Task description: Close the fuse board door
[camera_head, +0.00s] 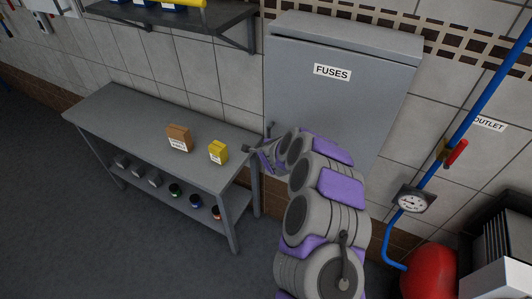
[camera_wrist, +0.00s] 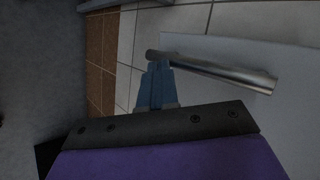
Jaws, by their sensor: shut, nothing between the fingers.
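The grey fuse board (camera_head: 342,55) hangs on the tiled wall, with a "FUSES" label on its door (camera_head: 345,100). The door looks shut or nearly so; my arm hides its lower part, and I cannot tell if a gap is left. My gripper (camera_head: 254,150) is at the door's lower left edge. In the wrist view, the fingers (camera_wrist: 158,72) are shut and empty, with their tips at the left end of a metal bar handle (camera_wrist: 215,71) on the pale door panel (camera_wrist: 285,62). I cannot tell whether they touch it.
A grey bench (camera_head: 120,118) stands left of the fuse board, close to my gripper, with a brown box (camera_head: 179,138) and a yellow box (camera_head: 218,153) on it. A blue pipe (camera_head: 480,85), a gauge (camera_head: 411,200) and a red tank (camera_head: 428,272) are at the right.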

